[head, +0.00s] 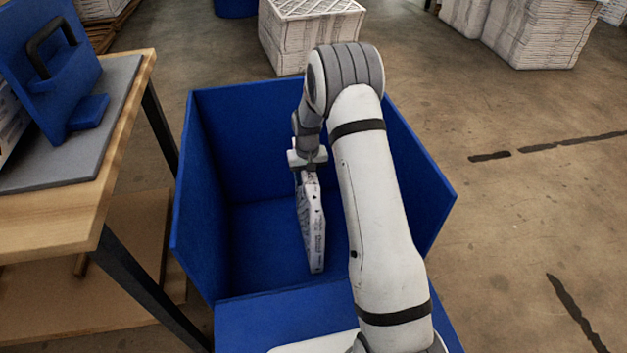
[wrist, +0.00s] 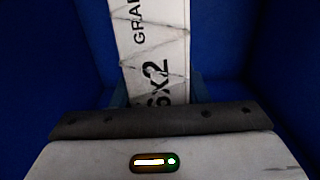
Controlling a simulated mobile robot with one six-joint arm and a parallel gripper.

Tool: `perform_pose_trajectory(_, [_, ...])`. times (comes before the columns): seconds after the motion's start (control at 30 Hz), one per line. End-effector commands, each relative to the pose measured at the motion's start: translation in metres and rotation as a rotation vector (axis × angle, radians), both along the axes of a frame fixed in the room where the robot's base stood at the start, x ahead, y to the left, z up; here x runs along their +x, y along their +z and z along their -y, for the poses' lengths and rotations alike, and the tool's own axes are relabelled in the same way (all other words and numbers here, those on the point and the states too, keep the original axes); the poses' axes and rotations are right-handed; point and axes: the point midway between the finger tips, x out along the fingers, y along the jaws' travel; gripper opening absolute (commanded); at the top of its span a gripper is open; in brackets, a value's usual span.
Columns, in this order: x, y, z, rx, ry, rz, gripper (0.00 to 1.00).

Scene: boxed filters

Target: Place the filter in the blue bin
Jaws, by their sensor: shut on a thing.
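The filter (head: 312,228) is a thin white boxed panel with dark print, hanging upright inside the blue bin (head: 195,190). My gripper (head: 308,170) is shut on the filter's upper end, with the arm reaching down into the bin. In the wrist view the filter (wrist: 152,50) shows its white printed edge running away from my gripper (wrist: 158,100), with blue bin walls on both sides. I cannot tell whether the filter's lower end touches the bin floor.
A wooden table (head: 75,225) with a grey mat and a blue fixture (head: 50,65) stands at the left. A white stack (head: 305,35) stands behind the bin, and more white stacks (head: 540,35) are at the back right. The concrete floor on the right is clear.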

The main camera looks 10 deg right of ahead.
Motion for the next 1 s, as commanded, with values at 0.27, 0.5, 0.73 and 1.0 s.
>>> perform_pose_trajectory(0.27, [0.001,-0.001,0.000,0.000,0.001,0.002,0.00])
perform_pose_trajectory(0.5, [0.000,-0.003,-0.001,0.000,0.001,0.001,0.52])
perform_pose_trajectory(0.73, [0.000,-0.003,-0.001,0.000,0.001,0.001,0.62])
perform_pose_trajectory(1.0, [0.001,0.009,-0.001,0.000,0.002,0.003,0.62])
